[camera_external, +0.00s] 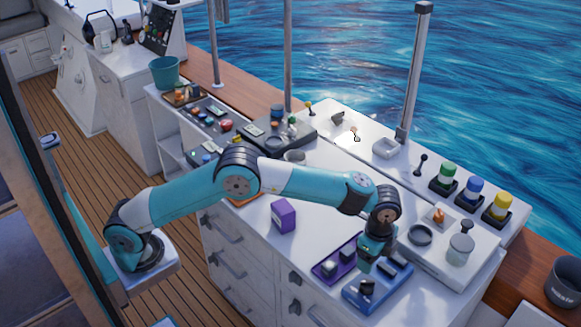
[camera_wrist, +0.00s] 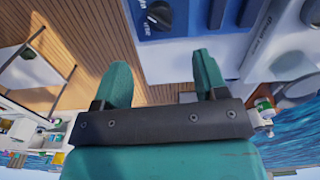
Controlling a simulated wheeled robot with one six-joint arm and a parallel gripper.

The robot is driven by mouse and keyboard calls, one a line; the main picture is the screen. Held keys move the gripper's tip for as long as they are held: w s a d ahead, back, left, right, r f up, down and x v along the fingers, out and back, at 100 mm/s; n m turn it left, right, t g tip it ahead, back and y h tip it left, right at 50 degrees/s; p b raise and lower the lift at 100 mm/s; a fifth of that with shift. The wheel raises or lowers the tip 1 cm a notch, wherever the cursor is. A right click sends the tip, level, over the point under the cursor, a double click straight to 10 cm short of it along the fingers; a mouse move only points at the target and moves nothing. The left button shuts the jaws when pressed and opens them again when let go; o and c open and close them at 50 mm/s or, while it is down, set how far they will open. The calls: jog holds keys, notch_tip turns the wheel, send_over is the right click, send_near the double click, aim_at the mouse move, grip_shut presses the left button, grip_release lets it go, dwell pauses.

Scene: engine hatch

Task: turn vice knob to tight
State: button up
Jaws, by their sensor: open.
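A blue vice (camera_external: 378,294) sits at the front edge of the white counter, with a black knob (camera_external: 367,286) on its left part. In the wrist view, part of the blue vice (camera_wrist: 190,37) shows at the top, with the black knob (camera_wrist: 159,16) beyond my fingertips. My gripper (camera_external: 368,262) points down over the vice area, and its teal fingers also show in the wrist view (camera_wrist: 160,72). The fingers are apart with nothing between them. They do not touch the knob. The knob's exact setting cannot be made out.
A purple tray (camera_external: 322,273) lies left of the vice, and a purple box (camera_external: 284,215) stands farther left. A white unit with a round jar (camera_external: 461,248) is at the right. Green, blue and yellow-topped items (camera_external: 471,191) line the back edge.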

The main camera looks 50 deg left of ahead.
notch_tip(320, 180, up, 7)
jog(key=shift+f, duration=0.15)
dwell(0.6)
